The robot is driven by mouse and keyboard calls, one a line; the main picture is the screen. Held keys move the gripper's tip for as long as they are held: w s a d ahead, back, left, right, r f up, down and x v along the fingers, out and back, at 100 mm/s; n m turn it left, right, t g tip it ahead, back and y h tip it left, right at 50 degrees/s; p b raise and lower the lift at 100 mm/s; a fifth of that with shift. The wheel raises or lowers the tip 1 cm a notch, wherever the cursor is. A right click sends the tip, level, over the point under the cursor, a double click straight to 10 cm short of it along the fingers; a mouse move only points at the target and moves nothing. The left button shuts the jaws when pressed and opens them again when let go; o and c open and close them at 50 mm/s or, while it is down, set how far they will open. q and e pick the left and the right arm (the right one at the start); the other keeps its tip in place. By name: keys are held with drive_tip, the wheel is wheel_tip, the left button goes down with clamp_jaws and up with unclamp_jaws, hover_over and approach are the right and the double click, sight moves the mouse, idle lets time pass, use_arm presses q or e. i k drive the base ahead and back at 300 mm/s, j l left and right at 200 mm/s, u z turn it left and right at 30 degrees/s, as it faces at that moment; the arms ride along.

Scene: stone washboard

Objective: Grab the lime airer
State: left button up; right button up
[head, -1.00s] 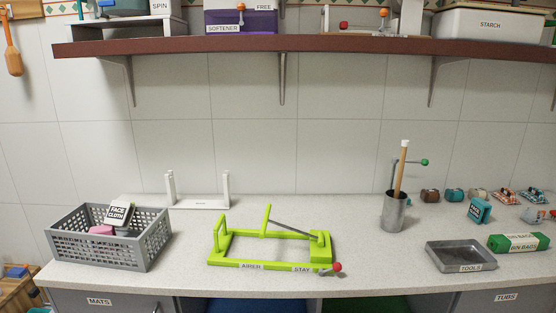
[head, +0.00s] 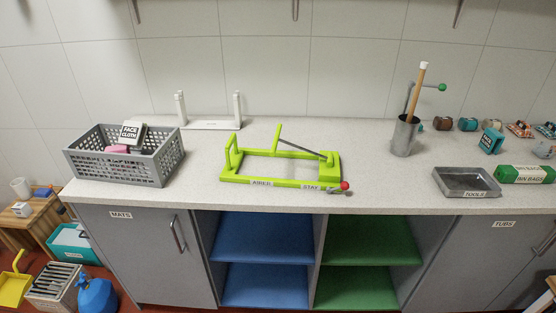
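The lime airer (head: 230,178) stands on the pale speckled worktop (head: 360,190), near the middle of the front edge. It is a bright green frame with short uprights, and its front bar carries labels reading AIRER and STAY. A grey stay rod (head: 300,147) slopes from the middle upright down to the block at its right end. A red knob (head: 345,186) sits at its front right corner. Neither of my grippers shows in the head view.
A grey crate (head: 155,167) with a face cloth box stands left of the airer, and a white stand (head: 211,125) is behind it. A metal canister (head: 404,138) with a wooden stick and a grey tools tray (head: 467,182) are to the right. Blue and green shelves lie below.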

sight(328, 176)
drive_tip(key=i+l+u, duration=0.1)
drive_tip(key=l, duration=0.25)
drive_tip(key=i+l+u, duration=0.1)
drive_tip(key=l, duration=0.25)
drive_tip(key=i+l+u, duration=0.1)
drive_tip(key=l, duration=0.25)
drive_tip(key=i+l, duration=0.25)
drive_tip(key=l, duration=0.15)
drive_tip(key=i+l+u, duration=0.15)
drive_tip(key=l, duration=0.2)
